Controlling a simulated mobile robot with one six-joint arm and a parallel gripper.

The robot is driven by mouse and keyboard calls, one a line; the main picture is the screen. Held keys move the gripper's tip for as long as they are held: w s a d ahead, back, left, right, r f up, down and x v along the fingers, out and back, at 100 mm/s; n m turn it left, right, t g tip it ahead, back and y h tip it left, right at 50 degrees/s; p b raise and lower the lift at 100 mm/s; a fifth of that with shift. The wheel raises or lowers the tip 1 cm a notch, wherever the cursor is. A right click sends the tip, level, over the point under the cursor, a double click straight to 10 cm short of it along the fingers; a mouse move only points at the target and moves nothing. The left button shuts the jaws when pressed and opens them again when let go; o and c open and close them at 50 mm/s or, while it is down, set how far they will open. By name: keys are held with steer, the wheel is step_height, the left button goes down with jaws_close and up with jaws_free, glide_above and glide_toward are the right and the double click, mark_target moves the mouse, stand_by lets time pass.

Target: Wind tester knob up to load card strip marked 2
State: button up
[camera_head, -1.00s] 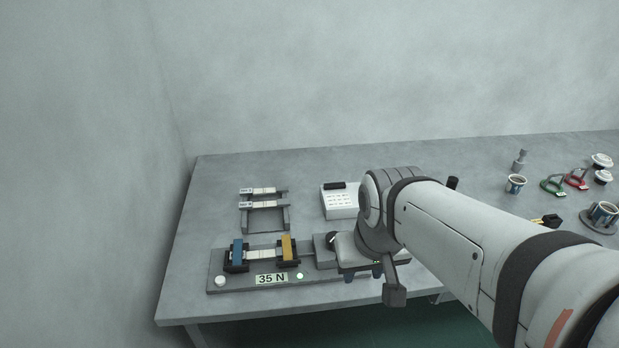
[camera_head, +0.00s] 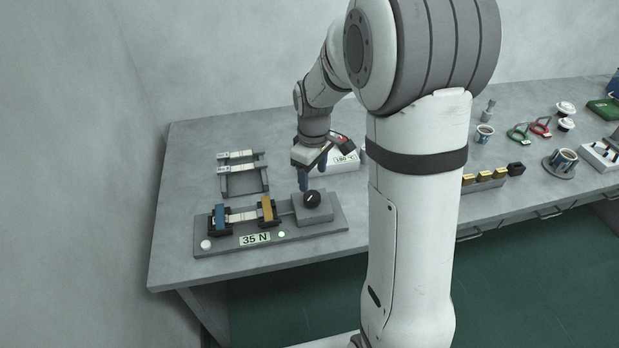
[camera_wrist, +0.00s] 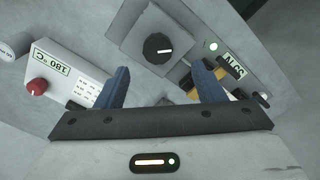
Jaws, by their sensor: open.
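The tester (camera_head: 285,249) lies at the table's left front, with a plate reading 35 N (camera_head: 255,239) and a lit green lamp (camera_head: 281,234). Its black knob (camera_head: 312,198) sits on a grey block at the right end; in the wrist view the knob (camera_wrist: 157,47) has a white pointer line. A pale strip (camera_head: 241,216) spans between the blue clamp (camera_head: 219,217) and the yellow clamp (camera_head: 267,208). My gripper (camera_head: 312,178) is open and empty, its blue fingers above and just behind the knob, apart from it. In the wrist view my gripper (camera_wrist: 160,88) shows its fingers spread wide.
A rack (camera_head: 243,177) with pale strips stands behind the tester; its marks are too small to read surely. Cups (camera_head: 485,131) and other fixtures are at right.

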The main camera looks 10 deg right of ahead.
mark_target(313, 195)
steer(key=shift+w+f, duration=0.35)
steer(key=shift+f, duration=0.35)
step_height(313, 195, down, 7)
steer(key=shift+f+p, duration=0.1)
steer(key=shift+p, duration=0.25)
steer(key=c, duration=0.9)
steer(key=shift+d, duration=0.4)
steer(key=shift+c, duration=0.3)
steer(key=shift+a, duration=0.3)
